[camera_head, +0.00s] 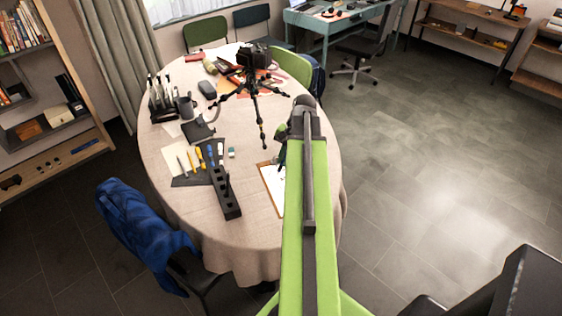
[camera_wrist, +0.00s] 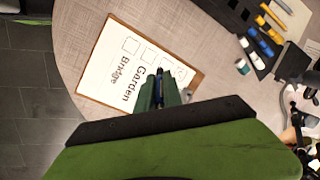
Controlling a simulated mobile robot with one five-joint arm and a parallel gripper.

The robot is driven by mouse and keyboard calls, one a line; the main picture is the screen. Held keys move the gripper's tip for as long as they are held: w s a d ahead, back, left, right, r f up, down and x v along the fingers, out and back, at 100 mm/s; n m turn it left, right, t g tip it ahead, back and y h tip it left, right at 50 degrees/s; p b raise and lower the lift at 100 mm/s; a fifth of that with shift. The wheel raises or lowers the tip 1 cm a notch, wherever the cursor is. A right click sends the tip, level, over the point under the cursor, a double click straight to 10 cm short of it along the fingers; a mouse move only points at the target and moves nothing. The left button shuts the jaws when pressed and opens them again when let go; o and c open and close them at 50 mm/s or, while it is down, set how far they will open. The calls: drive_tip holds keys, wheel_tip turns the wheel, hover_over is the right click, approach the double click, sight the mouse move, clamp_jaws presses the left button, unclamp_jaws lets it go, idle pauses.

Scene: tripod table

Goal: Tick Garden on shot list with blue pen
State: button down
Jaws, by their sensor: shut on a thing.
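The shot list is a white sheet on a brown clipboard (camera_wrist: 198,79), lying on the round table. In the wrist view "Garden" (camera_wrist: 135,88) and "Bridge" (camera_wrist: 119,69) are readable, each with a box beyond it; the Garden box (camera_wrist: 149,55) looks empty. My green gripper (camera_wrist: 159,91) is shut on the blue pen (camera_wrist: 159,73) over the sheet, covering other words. The pen's end lies close to the boxes to the right of Garden's; I cannot tell whether it touches the paper. In the head view my arm hides part of the clipboard (camera_head: 268,183).
A black slotted block (camera_head: 225,193) stands left of the clipboard, beside a dark mat with several pens and tools (camera_head: 199,158). A tripod with a camera (camera_head: 254,58) stands behind. A small teal-and-white item (camera_wrist: 242,67) lies between mat and clipboard.

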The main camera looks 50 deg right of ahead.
wheel_tip(320, 180, down, 6)
drive_tip(key=s+a+b, duration=0.1)
drive_tip(key=a+b, duration=0.1)
drive_tip(key=b, duration=0.4)
drive_tip(key=shift+s, duration=0.2)
drive_tip(key=shift+f+b, duration=0.5)
idle(1.4)
drive_tip(key=shift+s+d, duration=0.35)
drive_tip(key=shift+d, duration=0.2)
idle(1.5)
drive_tip(key=shift+w+a, duration=0.3)
drive_tip(key=shift+a, duration=0.2)
idle(0.9)
drive_tip(key=shift+s+d, duration=0.25)
drive_tip(key=shift+d, duration=0.25)
idle(1.1)
